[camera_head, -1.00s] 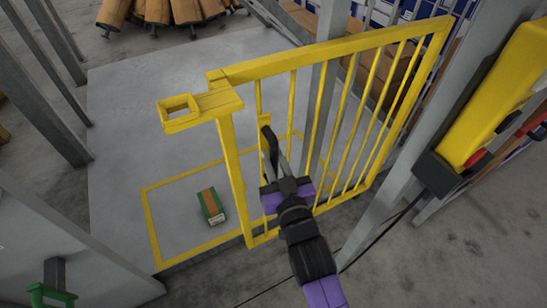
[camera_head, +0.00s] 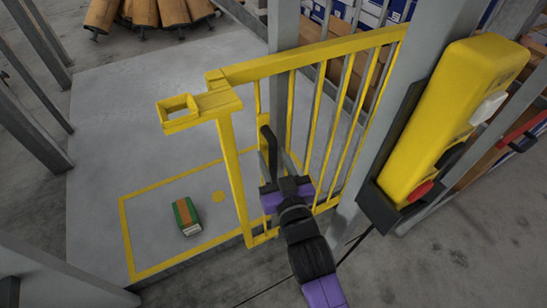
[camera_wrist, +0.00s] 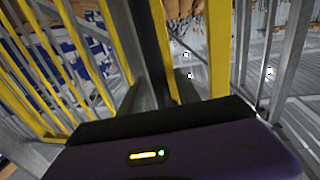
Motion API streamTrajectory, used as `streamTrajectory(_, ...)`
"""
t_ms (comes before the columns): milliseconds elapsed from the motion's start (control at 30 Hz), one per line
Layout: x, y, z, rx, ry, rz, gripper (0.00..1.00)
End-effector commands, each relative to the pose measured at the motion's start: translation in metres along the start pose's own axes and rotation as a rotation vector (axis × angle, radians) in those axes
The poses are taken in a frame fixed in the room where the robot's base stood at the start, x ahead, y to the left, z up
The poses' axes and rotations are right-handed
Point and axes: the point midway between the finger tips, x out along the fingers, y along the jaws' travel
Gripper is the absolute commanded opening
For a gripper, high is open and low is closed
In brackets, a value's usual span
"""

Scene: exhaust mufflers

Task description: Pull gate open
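The yellow barred gate (camera_head: 311,62) stands at the edge of a grey platform, its right end by a grey post. A square yellow bracket (camera_head: 178,112) sticks out from its left top corner. A dark upright handle (camera_head: 267,143) is near the gate's left end. My gripper (camera_head: 279,168) is at this handle, low on the gate, and appears shut on it; the fingertips are partly hidden. In the wrist view, the dark bar of the handle (camera_wrist: 146,45) rises from my gripper next to the yellow gate bars (camera_wrist: 112,50).
A green and brown box (camera_head: 186,217) lies on the platform (camera_head: 140,130) inside a yellow floor outline. A yellow control box (camera_head: 450,110) hangs on the right by a grey post (camera_head: 395,120). Brown mufflers (camera_head: 150,12) lie at the back. Bare floor (camera_head: 430,270) is at lower right.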

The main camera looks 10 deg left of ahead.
Motion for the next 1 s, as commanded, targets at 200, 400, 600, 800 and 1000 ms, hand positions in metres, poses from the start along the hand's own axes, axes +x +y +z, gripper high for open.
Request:
streamTrajectory(200, 0.0, -0.001, 0.0, 0.0, -0.001, -0.001, 0.41)
streamTrajectory(400, -0.006, -0.001, 0.0, 0.001, -0.001, -0.001, 0.41)
streamTrajectory(600, -0.035, -0.001, 0.0, 0.002, -0.003, -0.001, 0.41)
streamTrajectory(800, -0.064, -0.001, 0.0, 0.001, -0.002, -0.002, 0.41)
streamTrajectory(1000, -0.077, 0.0, 0.0, 0.0, 0.0, 0.0, 0.41)
